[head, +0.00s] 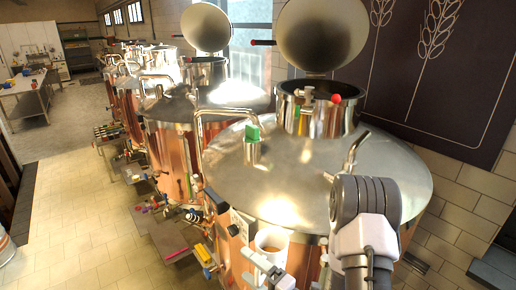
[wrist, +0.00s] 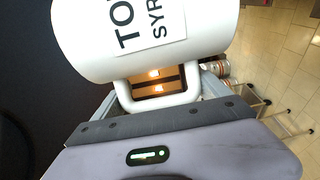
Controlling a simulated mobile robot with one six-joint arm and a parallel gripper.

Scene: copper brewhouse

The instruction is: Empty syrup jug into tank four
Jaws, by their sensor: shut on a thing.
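My gripper (head: 262,272) is low in front of the nearest copper tank in the head view. It is shut on the handle of a white syrup jug (head: 256,242), whose round mouth shows brown inside and looks roughly upright. In the wrist view the jug (wrist: 90,50) carries a label, partly cut off, reading "TO" and "SYR". The nearest tank (head: 310,180) has a steel dome and a raised neck (head: 318,117) with its round lid (head: 325,30) standing open. The jug is below and left of that neck, apart from it. I cannot read any tank number.
A second tank (head: 205,105) behind also has its lid (head: 205,27) open, and more tanks stand beyond. Bent pipes (head: 222,112) rise from the near dome. Valves and small shelves (head: 175,240) line the left side. The tiled floor (head: 70,220) at left is clear.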

